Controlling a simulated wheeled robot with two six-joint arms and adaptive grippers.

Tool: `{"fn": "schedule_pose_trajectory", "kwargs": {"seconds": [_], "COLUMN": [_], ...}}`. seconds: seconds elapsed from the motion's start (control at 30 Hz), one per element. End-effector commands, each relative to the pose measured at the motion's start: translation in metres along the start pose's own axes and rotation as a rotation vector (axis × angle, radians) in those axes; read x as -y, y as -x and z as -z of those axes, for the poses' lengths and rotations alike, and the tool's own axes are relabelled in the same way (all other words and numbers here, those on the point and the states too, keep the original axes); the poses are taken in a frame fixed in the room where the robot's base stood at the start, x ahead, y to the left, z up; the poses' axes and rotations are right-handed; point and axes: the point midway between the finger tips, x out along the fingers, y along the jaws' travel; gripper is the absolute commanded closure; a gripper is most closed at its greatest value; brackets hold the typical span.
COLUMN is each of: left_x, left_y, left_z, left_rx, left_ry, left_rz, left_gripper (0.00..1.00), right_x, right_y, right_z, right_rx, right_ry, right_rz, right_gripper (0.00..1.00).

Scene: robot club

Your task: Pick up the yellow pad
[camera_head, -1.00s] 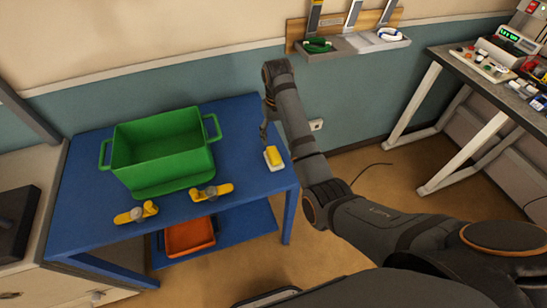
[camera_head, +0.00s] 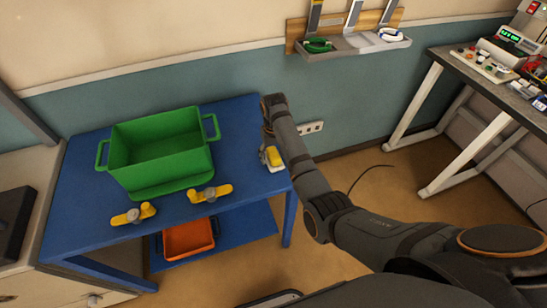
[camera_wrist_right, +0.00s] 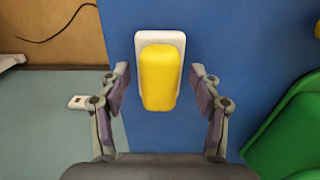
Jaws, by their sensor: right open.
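The yellow pad (camera_head: 273,156) sits on a white base near the right edge of the blue table (camera_head: 240,130). It also shows in the right wrist view (camera_wrist_right: 160,78), upright in the picture on its white base (camera_wrist_right: 160,38). My right gripper (camera_wrist_right: 160,90) is open, with its fingers on either side of the pad and a gap on both sides. In the head view my right gripper (camera_head: 270,146) is at the pad and partly hidden by my arm. My left gripper is not in view.
A green bin (camera_head: 160,150) stands on the table to the left of the pad. Two yellow-handled parts, one left (camera_head: 134,214) and one right (camera_head: 210,193), lie along the front edge. An orange tray (camera_head: 188,240) is on the lower shelf. The table between bin and pad is clear.

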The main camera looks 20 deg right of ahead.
Motion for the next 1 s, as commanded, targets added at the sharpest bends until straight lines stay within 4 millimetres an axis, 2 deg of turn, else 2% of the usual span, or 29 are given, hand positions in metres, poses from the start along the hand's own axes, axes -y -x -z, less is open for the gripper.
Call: {"fn": "schedule_pose_trajectory", "kwargs": {"seconds": [0.17, 0.6, 0.87, 1.0], "left_x": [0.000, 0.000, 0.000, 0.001], "left_y": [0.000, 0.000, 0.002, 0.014], "left_z": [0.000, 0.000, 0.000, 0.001], "left_rx": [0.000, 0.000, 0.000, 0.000], "left_ry": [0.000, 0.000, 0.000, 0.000], "left_rz": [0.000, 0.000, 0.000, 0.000], "left_gripper": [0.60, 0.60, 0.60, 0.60], "right_x": [0.000, 0.000, 0.000, -0.001], "right_y": [0.000, 0.000, 0.003, 0.014], "right_z": [0.000, 0.000, 0.000, 0.001], "right_rx": [0.000, -0.001, -0.001, -0.001], "right_ry": [0.000, 0.000, 0.000, 0.000], "right_rz": [0.000, 0.000, 0.000, 0.000], "right_gripper": [0.36, 0.94, 0.94, 0.94]}}
